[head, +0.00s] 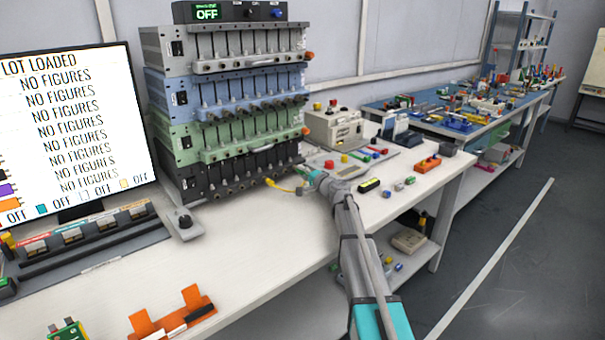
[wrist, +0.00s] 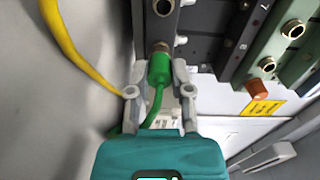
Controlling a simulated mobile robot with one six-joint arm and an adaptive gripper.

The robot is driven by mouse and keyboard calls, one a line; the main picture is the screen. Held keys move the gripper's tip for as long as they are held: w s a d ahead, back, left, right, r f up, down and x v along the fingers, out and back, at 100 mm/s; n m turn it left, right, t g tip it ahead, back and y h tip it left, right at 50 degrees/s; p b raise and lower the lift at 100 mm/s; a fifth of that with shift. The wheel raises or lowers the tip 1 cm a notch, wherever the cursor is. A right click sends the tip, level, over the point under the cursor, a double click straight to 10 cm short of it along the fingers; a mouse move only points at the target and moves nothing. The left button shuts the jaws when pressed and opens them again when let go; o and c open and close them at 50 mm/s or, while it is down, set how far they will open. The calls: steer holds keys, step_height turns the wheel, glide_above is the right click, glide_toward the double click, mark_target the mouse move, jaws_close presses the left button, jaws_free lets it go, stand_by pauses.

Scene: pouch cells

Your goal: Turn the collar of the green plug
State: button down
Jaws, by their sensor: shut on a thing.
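The green plug (wrist: 160,68) stands upright in the wrist view, between the two grey fingers of my gripper (wrist: 159,82). My gripper is shut on it. A brass-coloured ring shows at the plug's top end, against the dark unit (wrist: 142,20); I cannot tell whether it is the collar or the socket, or how far the plug is seated. A green cable (wrist: 157,104) runs down from the plug and bends left behind the gripper. In the head view my gripper (head: 308,175) is at the right end of the black bottom unit (head: 215,180), and the plug is too small to make out.
A yellow cable (wrist: 72,50) passes left of the fingers. An orange knob (wrist: 257,88) and more sockets lie to the right. Green, blue and grey units (head: 185,50) are stacked above the black one.

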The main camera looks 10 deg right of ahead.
stand_by(0.4)
steer(key=c, duration=0.5)
jaws_free()
steer(key=shift+s, duration=0.1)
steer(key=v, duration=1.2)
